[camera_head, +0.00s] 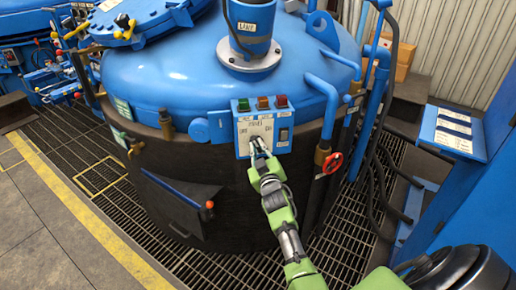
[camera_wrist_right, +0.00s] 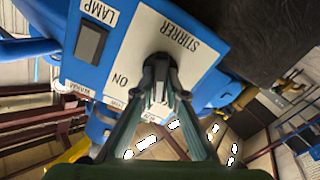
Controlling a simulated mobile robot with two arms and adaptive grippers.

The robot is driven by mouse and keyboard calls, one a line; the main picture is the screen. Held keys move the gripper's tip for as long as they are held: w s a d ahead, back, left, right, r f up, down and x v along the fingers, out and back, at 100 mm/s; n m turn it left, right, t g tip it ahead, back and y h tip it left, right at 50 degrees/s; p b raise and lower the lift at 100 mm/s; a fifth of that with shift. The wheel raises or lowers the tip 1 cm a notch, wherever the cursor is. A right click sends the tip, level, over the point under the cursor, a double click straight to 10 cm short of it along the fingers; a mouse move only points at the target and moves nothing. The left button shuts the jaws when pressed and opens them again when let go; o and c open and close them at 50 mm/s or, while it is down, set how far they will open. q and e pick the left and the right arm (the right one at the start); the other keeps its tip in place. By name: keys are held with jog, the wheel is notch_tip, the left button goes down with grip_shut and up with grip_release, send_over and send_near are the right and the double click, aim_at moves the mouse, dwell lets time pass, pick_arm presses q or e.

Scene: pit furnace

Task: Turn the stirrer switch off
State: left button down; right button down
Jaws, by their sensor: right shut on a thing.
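The stirrer switch is a black rotary knob (camera_wrist_right: 160,66) on the light face of a blue control box (camera_head: 243,106). In the wrist view, the STIRRER label is beside it and the ON mark is to its lower left. My right gripper (camera_head: 259,148) reaches the box from below, and its two fingers (camera_wrist_right: 161,78) are closed on the knob. The fingers cover much of the knob, so I cannot tell which way it points. The box and its labels look rotated in the wrist view. My left gripper is not in view.
A dark LAMP rocker switch (camera_wrist_right: 90,43) is close to the knob. Green, orange and red indicators top the box. The blue furnace lid (camera_head: 170,75) is behind it. A red valve wheel (camera_head: 332,163) and blue pipes stand to the right. Grating (camera_head: 100,175) surrounds the furnace.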

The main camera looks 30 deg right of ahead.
jog(key=n, duration=0.3)
jog(key=shift+f+n+b, duration=0.1)
jog(key=shift+n+b, duration=0.2)
jog(key=shift+a+n, duration=0.1)
jog(key=shift+n, duration=0.2)
jog(key=c, duration=2)
grip_release()
jog(key=shift+c, duration=0.2)
jog(key=v, duration=1.2)
